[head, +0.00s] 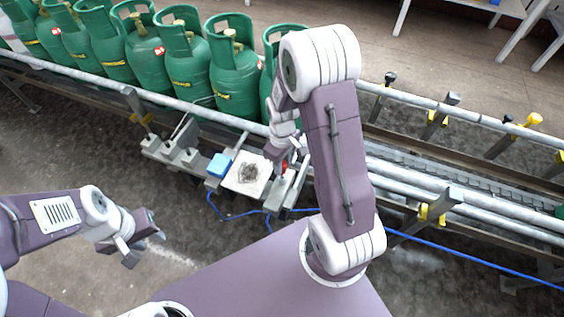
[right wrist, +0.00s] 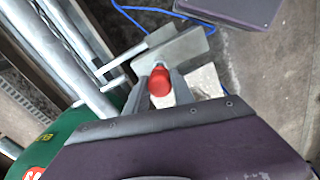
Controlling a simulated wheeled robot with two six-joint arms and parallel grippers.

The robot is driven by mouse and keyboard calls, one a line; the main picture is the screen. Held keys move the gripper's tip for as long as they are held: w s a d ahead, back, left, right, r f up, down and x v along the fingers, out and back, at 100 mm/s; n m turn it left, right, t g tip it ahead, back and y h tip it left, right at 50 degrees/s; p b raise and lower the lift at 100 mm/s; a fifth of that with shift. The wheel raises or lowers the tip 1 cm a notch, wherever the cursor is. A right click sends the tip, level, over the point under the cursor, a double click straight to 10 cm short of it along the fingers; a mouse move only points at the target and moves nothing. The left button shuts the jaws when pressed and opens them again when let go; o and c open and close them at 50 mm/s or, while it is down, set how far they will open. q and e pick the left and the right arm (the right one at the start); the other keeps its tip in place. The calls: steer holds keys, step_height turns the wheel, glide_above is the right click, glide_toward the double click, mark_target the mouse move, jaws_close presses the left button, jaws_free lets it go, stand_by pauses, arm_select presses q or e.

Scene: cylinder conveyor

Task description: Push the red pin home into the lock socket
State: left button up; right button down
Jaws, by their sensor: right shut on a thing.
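The red pin (right wrist: 159,81) shows its rounded red head between the two fingers of my right gripper (right wrist: 163,92) in the right wrist view. In the head view the red pin (head: 284,167) is a small red spot at the tip of my right gripper (head: 281,163), which is shut on it beside the conveyor rail. A grey metal bracket (right wrist: 178,54) lies right by the pin; the lock socket cannot be made out clearly, nor how deep the pin sits. My left gripper (head: 146,248) is open and empty over the floor at lower left.
A pale tray (head: 245,175) with a dark patch and a blue block (head: 219,165) sit left of the pin on the fixture. Green gas cylinders (head: 235,85) line the conveyor behind the rail (head: 440,107). A blue cable (head: 480,265) runs along the front.

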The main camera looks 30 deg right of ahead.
stand_by(0.4)
steer(key=shift+p, duration=0.3)
stand_by(0.4)
steer(key=shift+p, duration=0.3)
steer(key=shift+r, duration=0.1)
stand_by(0.4)
steer(key=shift+f+b, duration=1.15)
steer(key=shift+f, duration=0.95)
